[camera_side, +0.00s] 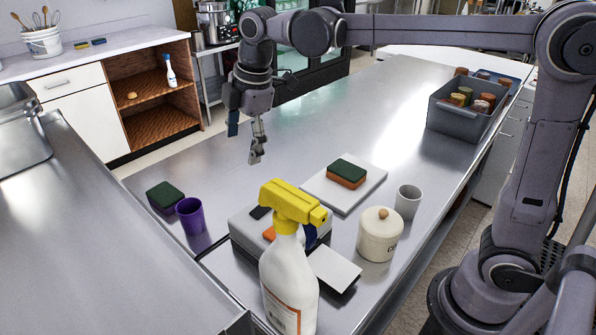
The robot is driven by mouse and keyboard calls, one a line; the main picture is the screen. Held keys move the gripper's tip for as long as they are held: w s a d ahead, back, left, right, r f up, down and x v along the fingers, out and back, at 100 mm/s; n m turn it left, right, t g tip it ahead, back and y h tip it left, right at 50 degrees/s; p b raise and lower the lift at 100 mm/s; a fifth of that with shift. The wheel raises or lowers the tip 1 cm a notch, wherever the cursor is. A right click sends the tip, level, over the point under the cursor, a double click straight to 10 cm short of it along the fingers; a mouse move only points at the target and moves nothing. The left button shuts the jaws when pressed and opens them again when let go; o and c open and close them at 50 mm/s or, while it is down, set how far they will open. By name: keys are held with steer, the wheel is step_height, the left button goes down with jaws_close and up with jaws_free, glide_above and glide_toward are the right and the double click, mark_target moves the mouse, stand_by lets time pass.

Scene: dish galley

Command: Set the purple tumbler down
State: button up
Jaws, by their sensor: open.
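The purple tumbler (190,217) stands upright on the metal counter (330,115), left of the middle of the side view. A dark green sponge (165,196) lies just behind and left of it. My gripper (244,146) is open and empty. It hangs above the counter, up and to the right of the tumbler in the picture, clearly apart from it. Nothing shows between its fingers.
A spray bottle (289,276) with a yellow head stands in front, hiding part of a grey box. A white board (324,193) bears a green-and-orange sponge (346,173).

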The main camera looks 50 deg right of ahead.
steer(key=s+d+f+m+t, duration=0.2)
steer(key=s+d+f+m, duration=0.2)
steer(key=s+m, duration=0.4)
steer(key=s+d+f+m+t, duration=0.2)
steer(key=s+d+f+m, duration=0.2)
steer(key=s+d+m, duration=0.2)
steer(key=s+m, duration=0.2)
steer(key=s, duration=0.2)
steer(key=shift+d+f+h, duration=0.2)
steer(key=shift+h, duration=0.1)
